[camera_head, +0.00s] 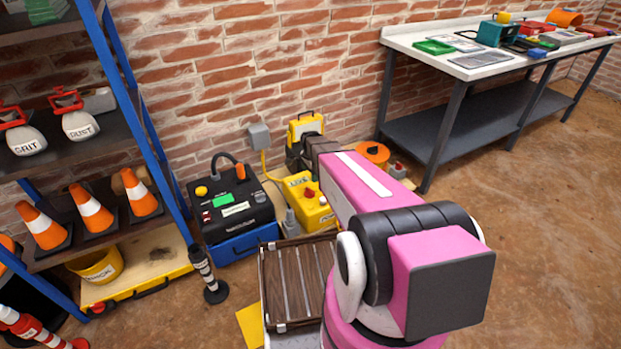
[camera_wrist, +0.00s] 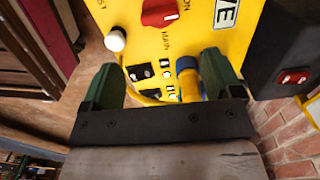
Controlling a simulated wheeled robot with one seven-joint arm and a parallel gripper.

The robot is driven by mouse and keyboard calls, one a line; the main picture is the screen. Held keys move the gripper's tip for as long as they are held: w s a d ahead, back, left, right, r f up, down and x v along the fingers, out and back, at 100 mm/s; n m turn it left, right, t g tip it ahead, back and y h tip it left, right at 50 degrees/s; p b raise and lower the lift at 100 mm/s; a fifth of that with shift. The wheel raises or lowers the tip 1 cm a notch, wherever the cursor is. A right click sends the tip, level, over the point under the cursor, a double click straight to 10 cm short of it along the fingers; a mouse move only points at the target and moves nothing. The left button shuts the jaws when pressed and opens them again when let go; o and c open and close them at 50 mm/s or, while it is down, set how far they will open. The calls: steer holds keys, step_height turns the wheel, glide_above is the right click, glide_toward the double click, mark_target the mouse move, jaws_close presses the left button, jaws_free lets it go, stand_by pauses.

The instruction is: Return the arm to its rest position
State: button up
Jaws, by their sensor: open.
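My arm is pink and black and reaches away from me toward the wall in the head view. My gripper (camera_wrist: 163,82) shows in the wrist view with its two dark green fingers apart. A yellow panel (camera_wrist: 195,35) fills the view in front of the fingers. In the head view the gripper cannot be made out clearly by the yellow equipment.
A yellow box (camera_head: 313,212) and a black unit on a blue base (camera_head: 232,210) stand by the brick wall. A slatted crate (camera_head: 290,285) lies below my arm. Blue-framed shelves stand left, a workbench (camera_head: 480,68) right. The floor at right is clear.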

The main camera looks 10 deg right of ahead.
steer(key=shift+r, duration=0.15)
stand_by(0.3)
steer(key=s+r+n, duration=0.7)
steer(key=s+r, duration=0.1)
steer(key=s, duration=0.2)
steer(key=s+r+n, duration=0.7)
steer(key=s, duration=0.4)
steer(key=shift+s+a+r+n, duration=0.2)
steer(key=shift+s+r+n, duration=0.05)
steer(key=shift+r+n, duration=0.1)
